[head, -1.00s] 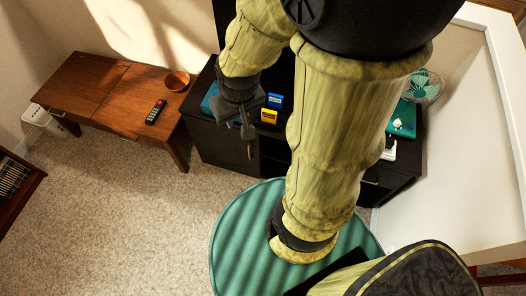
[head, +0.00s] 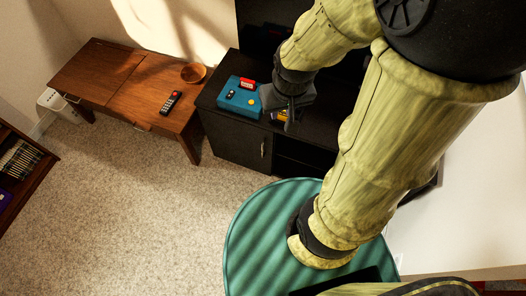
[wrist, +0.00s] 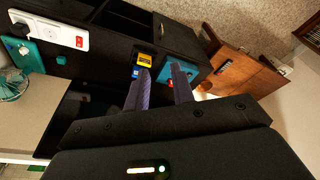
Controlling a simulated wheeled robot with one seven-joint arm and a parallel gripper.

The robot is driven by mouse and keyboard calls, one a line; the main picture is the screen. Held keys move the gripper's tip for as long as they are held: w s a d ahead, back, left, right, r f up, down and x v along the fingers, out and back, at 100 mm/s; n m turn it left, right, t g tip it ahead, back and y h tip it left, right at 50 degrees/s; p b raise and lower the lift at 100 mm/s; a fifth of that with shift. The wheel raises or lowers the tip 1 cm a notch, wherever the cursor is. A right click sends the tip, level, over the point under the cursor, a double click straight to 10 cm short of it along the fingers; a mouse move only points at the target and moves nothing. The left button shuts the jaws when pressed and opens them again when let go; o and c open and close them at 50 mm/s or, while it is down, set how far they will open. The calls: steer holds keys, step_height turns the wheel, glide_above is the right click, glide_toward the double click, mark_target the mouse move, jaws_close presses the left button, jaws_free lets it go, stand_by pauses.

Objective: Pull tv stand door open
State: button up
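The tv stand (head: 212,103) is a black cabinet at the top middle of the head view. Its left door (head: 232,140) looks closed, with a small upright metal handle (head: 263,148) near its right edge. An open dark compartment (head: 300,158) lies to the right of the door. My gripper (head: 290,118) hangs above the stand's front edge, up and right of the handle, apart from it. In the wrist view my gripper (wrist: 160,72) has its two fingers spread with nothing between them. The stand (wrist: 180,42) shows beyond the fingertips.
A teal console (head: 240,98), a red box (head: 250,84) and a yellow-blue box (head: 279,115) sit on the stand. A wooden table (head: 135,85) with a remote (head: 171,102) and bowl (head: 193,73) stands left. A round green table (head: 262,225) is near my arm. Carpet before the door is clear.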

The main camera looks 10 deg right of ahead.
step_height(320, 180, down, 37)
steer(key=a+n+g+h+b, duration=0.3)
steer(key=n+h+b, duration=0.8)
steer(key=b, duration=1.5)
steer(key=w+a+f+n+t+b, duration=0.3)
steer(key=f+n+t+b, duration=0.1)
steer(key=f, duration=0.4)
steer(key=w+a+f+n+t+h+b, duration=0.1)
steer(key=w+a+f+n+t+b, duration=0.2)
steer(key=f+n+b, duration=0.3)
steer(key=w+a+f+n+t+h+b, duration=0.1)
steer(key=w+a+f+n+t+b, duration=0.1)
steer(key=f+n+t+b, duration=0.3)
step_height(320, 180, down, 5)
steer(key=a+b, duration=0.1)
steer(key=b, duration=0.3)
steer(key=shift+w+a+r+n+t, duration=0.15)
steer(key=shift+w+a+n+t, duration=0.15)
steer(key=shift+w+a, duration=0.1)
steer(key=shift+w+d, duration=0.1)
steer(key=shift+d, duration=0.05)
steer(key=b+x, duration=0.6)
steer(key=x, duration=1.1)
steer(key=shift+d+r+b, duration=0.1)
steer(key=shift+b, duration=0.25)
